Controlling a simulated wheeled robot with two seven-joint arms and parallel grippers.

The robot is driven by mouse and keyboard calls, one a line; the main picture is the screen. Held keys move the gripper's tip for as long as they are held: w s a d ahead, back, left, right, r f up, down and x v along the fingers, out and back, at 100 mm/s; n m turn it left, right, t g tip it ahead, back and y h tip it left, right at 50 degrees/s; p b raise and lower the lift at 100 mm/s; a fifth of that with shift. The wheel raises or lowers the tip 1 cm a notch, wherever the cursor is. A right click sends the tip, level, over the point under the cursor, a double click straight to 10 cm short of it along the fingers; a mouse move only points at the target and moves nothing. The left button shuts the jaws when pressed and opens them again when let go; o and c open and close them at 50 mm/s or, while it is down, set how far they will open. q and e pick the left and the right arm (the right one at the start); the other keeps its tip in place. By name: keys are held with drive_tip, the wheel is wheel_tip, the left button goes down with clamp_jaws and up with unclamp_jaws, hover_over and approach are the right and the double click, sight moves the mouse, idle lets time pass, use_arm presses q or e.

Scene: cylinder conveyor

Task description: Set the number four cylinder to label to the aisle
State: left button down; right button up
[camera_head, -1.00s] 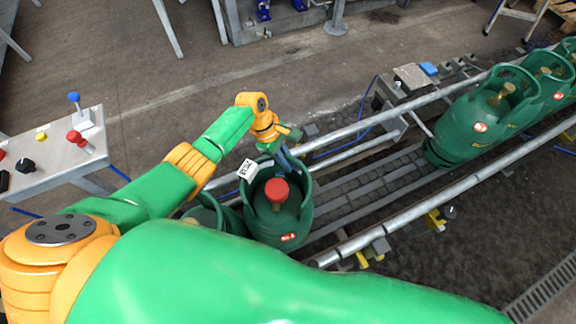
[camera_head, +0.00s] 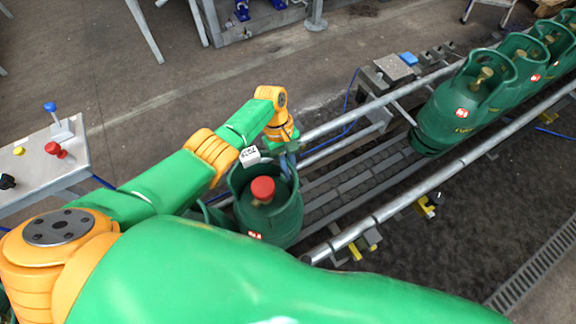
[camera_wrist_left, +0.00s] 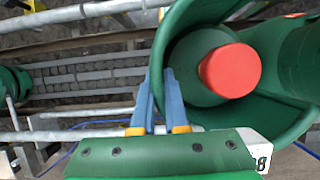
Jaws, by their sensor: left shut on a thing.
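A green gas cylinder (camera_head: 275,225) with a red cap (camera_head: 262,188) stands upright on the conveyor. A small red-and-white label (camera_head: 254,234) shows low on its near side, slightly left of the cap; its number is too small to read. My left gripper (camera_head: 286,163) is shut on the collar at the far side. In the left wrist view its blue fingers (camera_wrist_left: 152,90) are at the collar rim, beside the red cap (camera_wrist_left: 231,71). My right gripper is not in view.
Another green cylinder (camera_head: 211,213) stands just left, mostly hidden by my arm. Several green cylinders (camera_head: 455,115) queue up the conveyor at the right. Metal rails (camera_head: 420,185) border the belt, which is clear between. A control panel (camera_head: 35,165) stands at the left.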

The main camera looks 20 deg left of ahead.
sight(287, 159)
use_arm(q)
drive_tip(key=shift+s+f, duration=0.1)
drive_tip(key=shift+s, duration=0.05)
idle(0.3)
drive_tip(key=c, duration=1)
unclamp_jaws()
drive_tip(key=shift+o, duration=0.3)
drive_tip(key=shift+w+p+v, duration=0.1)
drive_tip(key=shift+p+v, duration=0.2)
drive_tip(key=shift+v, duration=1.5)
drive_tip(key=shift+w+p+v, duration=0.15)
drive_tip(key=shift+p+v, duration=0.1)
drive_tip(key=shift+v, duration=1.55)
